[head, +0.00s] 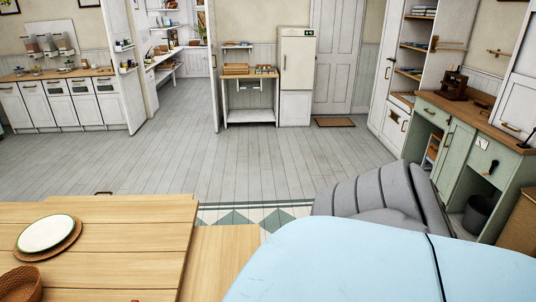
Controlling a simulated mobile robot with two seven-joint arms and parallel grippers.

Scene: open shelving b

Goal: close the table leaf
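A wooden plank table (120,239) fills the lower left of the head view and is cut off by the picture's edges. A plain wooden panel (222,258) shows along its right side, with grain running a different way; it may be the leaf. I cannot tell whether it is hinged or how it is joined. A white plate with a green rim (46,233) lies on a round brown mat (72,238) on the table. A brown woven basket (20,284) stands at the near left. Neither of my grippers is in view.
A large pale blue rounded surface (350,265) fills the lower right; I cannot tell what it is. A grey cushioned seat (370,195) stands behind it, near a green cabinet (455,140). The grey plank floor (250,150) beyond the table is clear.

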